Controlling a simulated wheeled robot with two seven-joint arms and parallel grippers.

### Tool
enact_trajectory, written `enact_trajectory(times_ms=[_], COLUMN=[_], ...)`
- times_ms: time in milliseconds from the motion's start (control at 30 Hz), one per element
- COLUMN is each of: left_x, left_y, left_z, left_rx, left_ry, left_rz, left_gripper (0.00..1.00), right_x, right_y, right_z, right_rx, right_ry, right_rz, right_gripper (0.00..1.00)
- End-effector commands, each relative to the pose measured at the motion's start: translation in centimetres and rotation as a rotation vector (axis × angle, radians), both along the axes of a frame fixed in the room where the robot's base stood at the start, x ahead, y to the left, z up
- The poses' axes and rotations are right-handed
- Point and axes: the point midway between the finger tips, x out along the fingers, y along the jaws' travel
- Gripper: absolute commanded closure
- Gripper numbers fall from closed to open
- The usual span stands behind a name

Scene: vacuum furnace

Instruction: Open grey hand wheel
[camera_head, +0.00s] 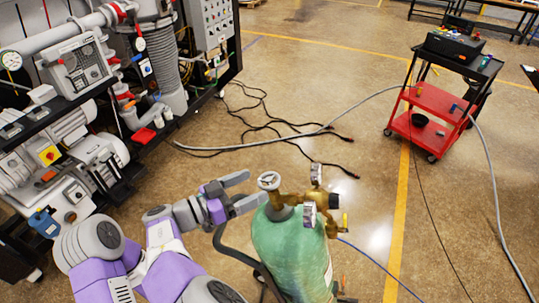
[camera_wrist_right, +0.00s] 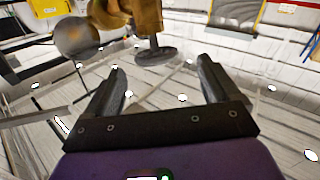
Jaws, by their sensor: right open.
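The grey hand wheel (camera_head: 268,180) sits on top of the brass valve (camera_head: 285,198) of a green gas cylinder (camera_head: 288,250). My right gripper (camera_head: 257,187) is open just left of the wheel, with its fingers pointing toward it. In the right wrist view the wheel (camera_wrist_right: 155,57) shows as a dark disc on a brass stem, between and beyond the two open fingertips (camera_wrist_right: 162,66). I see no finger touching the wheel. My left gripper is not in view.
Pressure gauges (camera_head: 309,213) and brass fittings stand right of the wheel. The cylinder rests on a dark-framed cart (camera_head: 232,250). Furnace machinery (camera_head: 75,120) fills the left side. Cables (camera_head: 270,125) lie on the floor. A red tool cart (camera_head: 437,105) stands at the back right.

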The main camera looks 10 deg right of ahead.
Motion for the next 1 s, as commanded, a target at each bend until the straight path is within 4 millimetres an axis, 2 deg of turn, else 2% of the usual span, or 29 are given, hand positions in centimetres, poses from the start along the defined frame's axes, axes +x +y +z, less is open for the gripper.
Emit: enact_trajectory(times_ms=[500, 867, 1000], left_x=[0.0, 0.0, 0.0], left_y=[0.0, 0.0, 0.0], left_z=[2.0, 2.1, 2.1], left_rx=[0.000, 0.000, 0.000], left_ry=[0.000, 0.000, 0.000], left_rz=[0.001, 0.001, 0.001], left_gripper=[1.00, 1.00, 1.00], right_x=[2.3, 2.5, 2.5], right_y=[-6.4, -7.0, -7.0], right_z=[0.2, 0.0, 0.0], right_rx=[-0.001, 0.001, 0.001], right_ry=[0.000, -0.001, -0.001], right_rz=[-0.004, -0.001, -0.001], right_gripper=[0.11, 0.11, 0.31])
